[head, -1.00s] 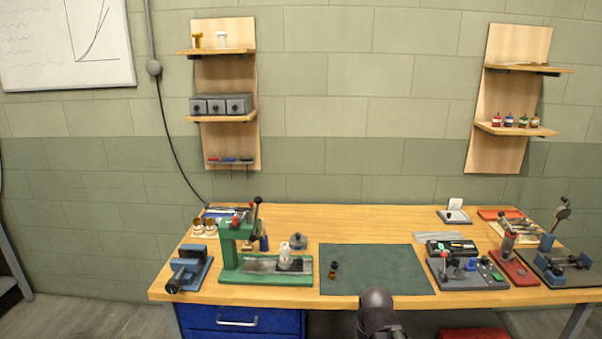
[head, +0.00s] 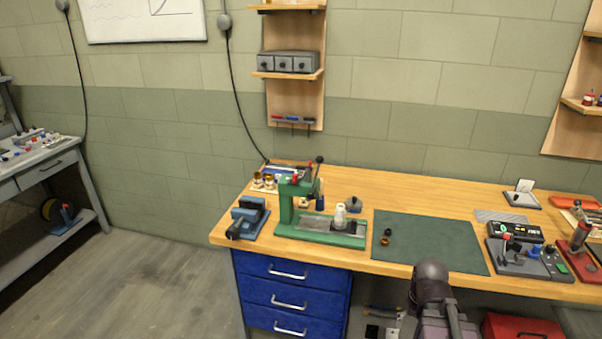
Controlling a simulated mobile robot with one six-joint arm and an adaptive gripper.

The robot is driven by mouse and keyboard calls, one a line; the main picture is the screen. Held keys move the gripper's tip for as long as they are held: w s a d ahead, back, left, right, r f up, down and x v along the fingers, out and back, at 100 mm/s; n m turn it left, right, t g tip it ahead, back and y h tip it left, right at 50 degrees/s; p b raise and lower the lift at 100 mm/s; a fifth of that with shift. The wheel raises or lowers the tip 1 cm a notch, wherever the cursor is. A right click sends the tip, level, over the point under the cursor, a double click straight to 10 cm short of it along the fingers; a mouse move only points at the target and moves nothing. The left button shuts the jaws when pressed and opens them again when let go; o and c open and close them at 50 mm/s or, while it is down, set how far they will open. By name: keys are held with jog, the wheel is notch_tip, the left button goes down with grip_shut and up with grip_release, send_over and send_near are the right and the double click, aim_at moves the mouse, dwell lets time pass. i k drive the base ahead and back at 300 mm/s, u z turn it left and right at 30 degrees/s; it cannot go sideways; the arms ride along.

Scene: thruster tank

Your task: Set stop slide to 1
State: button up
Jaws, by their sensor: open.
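No part is clearly legible as the stop slide, and no number marks can be read at this size. A green bench press (head: 287,207) stands on the left half of the workbench. A grey plate or rail (head: 312,225) lies along its green base, with a white bottle-like piece (head: 340,216) standing at the right part. The slide may be on this press, but I cannot tell. My arm rises at the bottom, in front of the bench edge. My gripper's fingers do not show.
A blue vise (head: 247,217) stands left of the press. A dark green mat (head: 430,242) with a small dark part (head: 386,237) lies to its right. A grey control fixture (head: 525,255) stands farther right. Blue drawers (head: 290,295) sit below; the floor at left is clear.

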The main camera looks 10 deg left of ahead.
aim_at(296, 177)
jog(key=k, duration=1.35)
jog(key=u, duration=0.6)
jog(key=i, duration=1.75)
jog(key=z, duration=0.05)
